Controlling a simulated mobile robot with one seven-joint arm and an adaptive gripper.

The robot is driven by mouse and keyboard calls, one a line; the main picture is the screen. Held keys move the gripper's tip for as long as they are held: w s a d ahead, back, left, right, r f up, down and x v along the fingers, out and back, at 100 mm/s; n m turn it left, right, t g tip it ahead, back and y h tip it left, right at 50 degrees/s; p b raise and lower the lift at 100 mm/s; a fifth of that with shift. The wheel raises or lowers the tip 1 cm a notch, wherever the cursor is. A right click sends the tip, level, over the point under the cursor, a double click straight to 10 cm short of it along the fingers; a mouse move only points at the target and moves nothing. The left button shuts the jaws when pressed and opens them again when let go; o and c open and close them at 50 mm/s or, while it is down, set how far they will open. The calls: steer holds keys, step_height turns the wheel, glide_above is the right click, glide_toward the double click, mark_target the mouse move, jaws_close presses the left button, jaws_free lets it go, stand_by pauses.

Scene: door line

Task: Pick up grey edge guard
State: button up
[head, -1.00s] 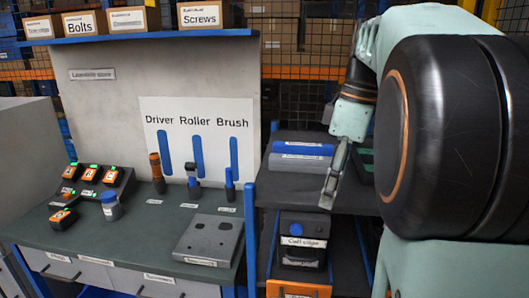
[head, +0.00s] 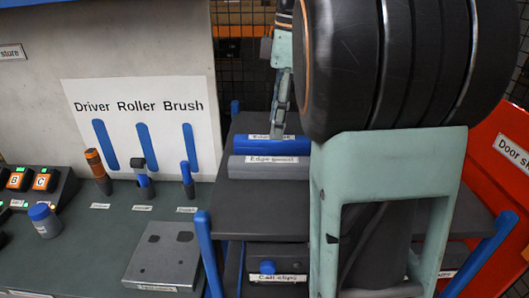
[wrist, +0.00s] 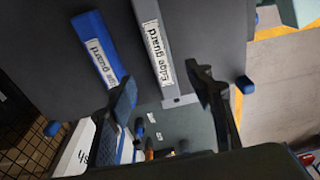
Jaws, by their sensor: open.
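The grey edge guard (head: 265,170) lies flat on the dark upper shelf, in front of the blue edge guard (head: 290,146). In the wrist view the grey edge guard (wrist: 158,45) runs lengthwise with its white label showing, and the blue edge guard (wrist: 97,45) lies to its left. My gripper (head: 281,120) hangs near the guards, partly hidden by my arm in the head view. In the wrist view my gripper (wrist: 160,92) is open and empty, its fingers either side of the grey guard's line; contact is not visible.
The shelf (head: 228,192) has blue posts at its corners. A call clips box (head: 275,282) is on the level below. To the left, the bench holds a driver (head: 98,170), a roller, a brush and a grey block (head: 163,255). A red bin (head: 505,150) is at right.

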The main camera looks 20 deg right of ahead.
glide_above(272, 159)
steer(key=f, duration=0.4)
steer(key=shift+s+d+f, duration=0.15)
steer(key=shift+s+f, duration=0.05)
steer(key=shift+s, duration=0.05)
steer(key=shift+w+a+f, duration=0.1)
steer(key=shift+f, duration=1.45)
steer(key=shift+w+a+f, duration=0.1)
steer(key=shift+f, duration=1.45)
steer(key=c, duration=1.3)
